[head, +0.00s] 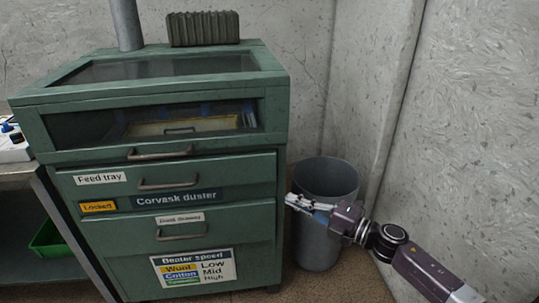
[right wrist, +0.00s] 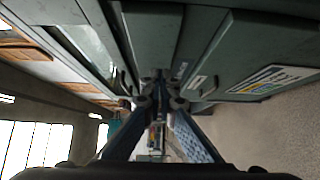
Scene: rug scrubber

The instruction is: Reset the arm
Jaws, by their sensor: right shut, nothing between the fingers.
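My right arm comes in from the lower right in the head view. Its gripper (head: 292,201) is shut and empty, pointing left at the right front edge of the green duster cabinet (head: 108,220), in front of the grey bin. In the right wrist view the gripper's fingers (right wrist: 160,90) meet, with the green cabinet (right wrist: 225,50) close beyond them. I cannot tell whether the fingertips touch the cabinet. My left gripper is not in view.
The grey bin (head: 318,255) stands between the cabinet and the concrete wall (head: 465,130). The cabinet has drawers with handles (head: 170,184). A metal table (head: 22,175) with a white device (head: 12,145) stands at left, a green crate (head: 48,240) below it.

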